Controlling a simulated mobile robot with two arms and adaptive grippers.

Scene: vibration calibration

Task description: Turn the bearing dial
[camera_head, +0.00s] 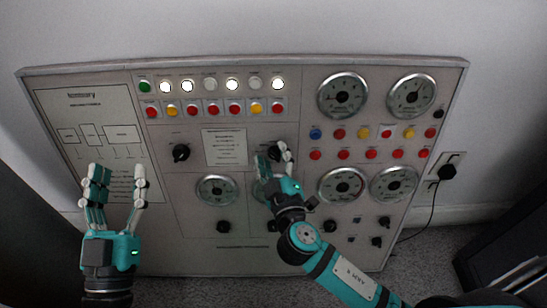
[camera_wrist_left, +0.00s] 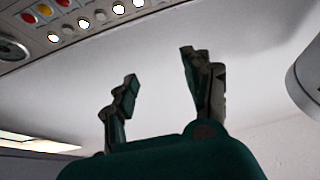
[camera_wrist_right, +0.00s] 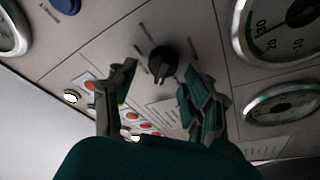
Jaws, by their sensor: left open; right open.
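A light grey panel (camera_head: 160,235) carries several black dials; the labels are too small to tell which is the bearing dial. One black dial (camera_head: 181,152) is left of the central white label. Another black dial (camera_head: 287,151) is right of it, partly hidden by my right gripper (camera_head: 271,160). In the right wrist view this dial (camera_wrist_right: 162,62) shows beyond and between the fingers of my open right gripper (camera_wrist_right: 157,82), with no clear grip on it. My left gripper (camera_head: 118,176) is open and empty over the panel's left part; it also shows in the left wrist view (camera_wrist_left: 160,68).
Round gauges (camera_head: 342,96) sit on the right of the panel. Rows of coloured buttons (camera_head: 213,110) and lit lamps (camera_head: 232,85) run along the top. More small knobs (camera_head: 223,226) are lower down. A black plug (camera_head: 447,172) with a cable is in the wall at right.

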